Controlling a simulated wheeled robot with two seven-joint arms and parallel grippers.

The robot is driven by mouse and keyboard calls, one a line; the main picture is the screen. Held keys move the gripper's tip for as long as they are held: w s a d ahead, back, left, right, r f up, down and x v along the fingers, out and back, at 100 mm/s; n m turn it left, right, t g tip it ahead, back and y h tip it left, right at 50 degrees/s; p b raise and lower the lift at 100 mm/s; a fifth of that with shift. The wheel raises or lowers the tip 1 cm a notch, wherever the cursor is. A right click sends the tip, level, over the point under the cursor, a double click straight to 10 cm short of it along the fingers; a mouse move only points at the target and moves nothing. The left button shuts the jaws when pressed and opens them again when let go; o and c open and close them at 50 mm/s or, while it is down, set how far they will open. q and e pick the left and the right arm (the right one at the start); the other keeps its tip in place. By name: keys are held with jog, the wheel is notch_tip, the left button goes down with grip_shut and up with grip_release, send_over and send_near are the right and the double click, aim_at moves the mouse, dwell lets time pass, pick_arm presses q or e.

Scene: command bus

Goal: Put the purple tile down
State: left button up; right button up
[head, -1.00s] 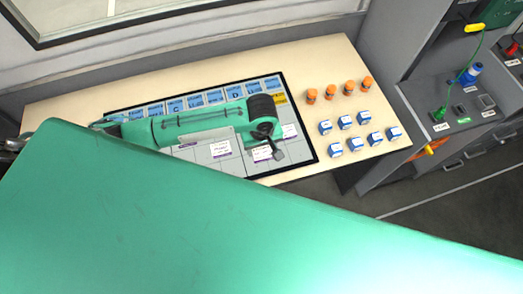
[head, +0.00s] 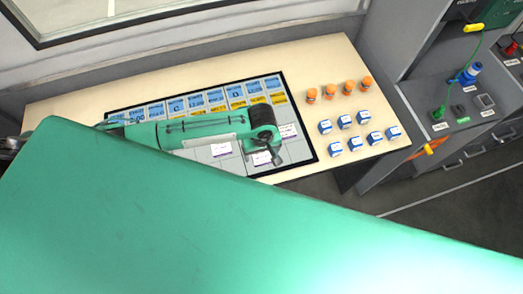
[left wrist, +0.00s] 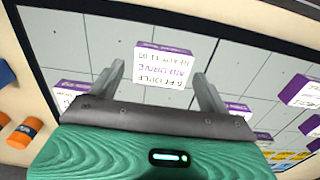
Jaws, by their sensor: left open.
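A white tile with a purple edge and printed text (left wrist: 163,66) lies flat on the board, between and just beyond the fingertips of my left gripper (left wrist: 159,72) in the left wrist view. The gripper is open and does not touch it there, as far as I can see. In the head view my left gripper (head: 278,160) is low over the near right part of the board (head: 311,157), by a white-and-purple tile (head: 261,158). Other purple-edged tiles lie around, one at the left (left wrist: 70,92) and one at the right (left wrist: 300,91) in the wrist view. My right gripper is not in view.
Blue tiles (head: 215,97) and yellow tiles (head: 278,98) fill the board's far rows. Several orange cylinders (head: 350,88) and blue-and-white blocks (head: 345,122) stand on the table (head: 385,135) to the right. A grey console (head: 460,110) stands beyond the table's right edge.

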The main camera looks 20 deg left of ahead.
aim_at(262, 154)
pick_arm(q)
jog(key=shift+r, duration=0.1)
jog(key=shift+r, duration=0.3)
notch_tip(262, 154, up, 12)
jog(key=b, duration=0.2)
jog(key=shift+f, duration=0.2)
